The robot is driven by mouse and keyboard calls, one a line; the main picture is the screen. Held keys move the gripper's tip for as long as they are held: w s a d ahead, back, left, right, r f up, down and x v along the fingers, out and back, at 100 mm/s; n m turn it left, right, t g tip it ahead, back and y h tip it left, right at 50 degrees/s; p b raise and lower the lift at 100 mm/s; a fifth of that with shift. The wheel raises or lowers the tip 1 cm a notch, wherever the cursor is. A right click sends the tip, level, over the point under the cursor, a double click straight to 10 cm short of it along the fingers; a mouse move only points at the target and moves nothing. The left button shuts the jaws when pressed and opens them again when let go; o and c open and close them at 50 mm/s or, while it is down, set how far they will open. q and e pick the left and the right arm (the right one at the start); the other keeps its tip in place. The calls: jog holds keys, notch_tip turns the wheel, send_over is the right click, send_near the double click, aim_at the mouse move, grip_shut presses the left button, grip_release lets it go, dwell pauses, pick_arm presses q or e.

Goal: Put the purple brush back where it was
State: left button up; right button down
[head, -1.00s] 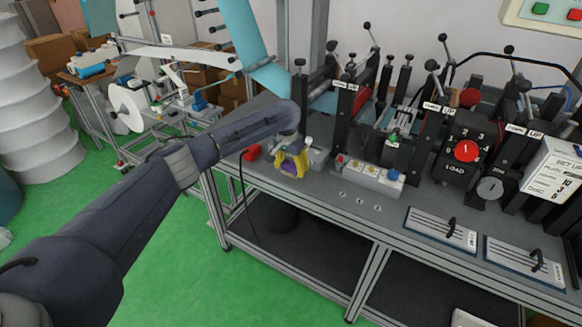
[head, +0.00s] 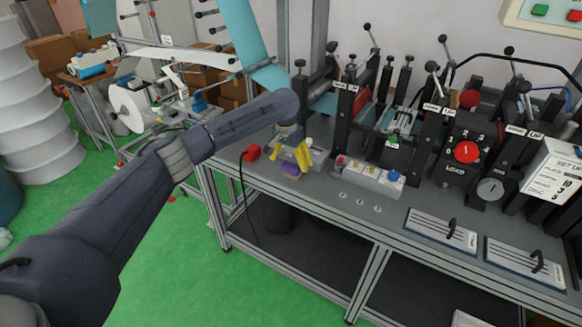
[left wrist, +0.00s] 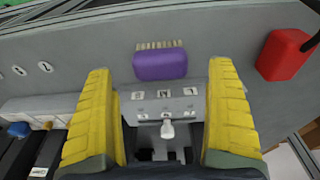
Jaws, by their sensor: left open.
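The purple brush (head: 290,169) lies on the bench top near its front left edge, just in front of a small grey switch box. In the left wrist view the brush (left wrist: 160,65) shows its purple back, with pale bristles along the far side. My left gripper (head: 290,157) is above the switch box and behind the brush. Its yellow fingers (left wrist: 160,85) are wide apart with nothing between them, and the brush lies just beyond their tips. The gripper and brush are apart. My right gripper is in neither view.
The grey switch box (left wrist: 170,108) with a lever stands under the gripper. A red block (head: 252,153) with a cable is left of the brush. A button box (head: 370,178) is to the right. The bench top (head: 325,190) in front is mostly clear.

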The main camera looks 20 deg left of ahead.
aim_at(288, 168)
pick_arm(q)
notch_tip(288, 168, up, 8)
jog(key=s, duration=0.1)
jog(key=shift+a, duration=0.15)
jog(key=shift+s, duration=0.1)
dwell(0.4)
